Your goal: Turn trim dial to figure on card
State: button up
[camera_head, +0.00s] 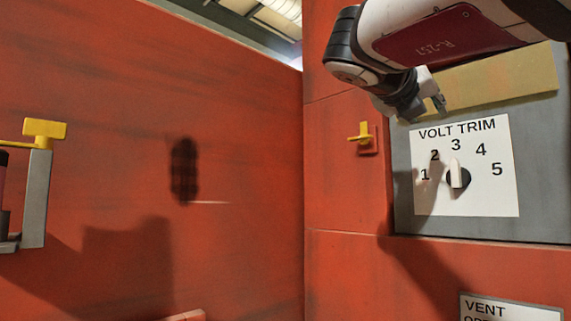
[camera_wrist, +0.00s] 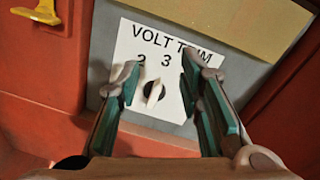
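The trim dial (camera_head: 457,177) is a black knob with a white pointer bar on a white plate (camera_head: 507,200) marked VOLT TRIM, with figures 1 to 5 in an arc. The pointer stands nearly upright, toward 3. In the wrist view the dial (camera_wrist: 154,94) shows between my fingers, with 2 and 3 visible above it and the other figures hidden. My gripper (camera_wrist: 158,75) is open and empty, its fingers apart on either side of the dial. In the head view my gripper (camera_head: 424,104) is above and left of the plate. I cannot make out a card with a figure.
A blank yellowish panel (camera_head: 500,82) lies above the plate. A yellow latch (camera_head: 363,134) sticks out left of the grey panel. A white VENT sign (camera_head: 508,308) is below. A yellow-topped grey bracket (camera_head: 38,190) stands at far left.

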aim_at(453, 167)
jog(key=w+d+f+m+g, duration=0.1)
jog(key=w+d+f, duration=0.1)
jog(key=d+f, duration=0.1)
jog(key=w+d+f+m+g+y+p, duration=0.1)
jog(key=w+d+f+m, duration=0.1)
jog(key=d+f, duration=0.1)
jog(key=w+d+f+m+g+y, duration=0.1)
jog(key=w+d+f, duration=0.1)
jog(key=d+f, duration=0.1)
jog(key=shift+d+f+m, duration=0.3)
jog(key=shift+d, duration=0.3)
grip_shut()
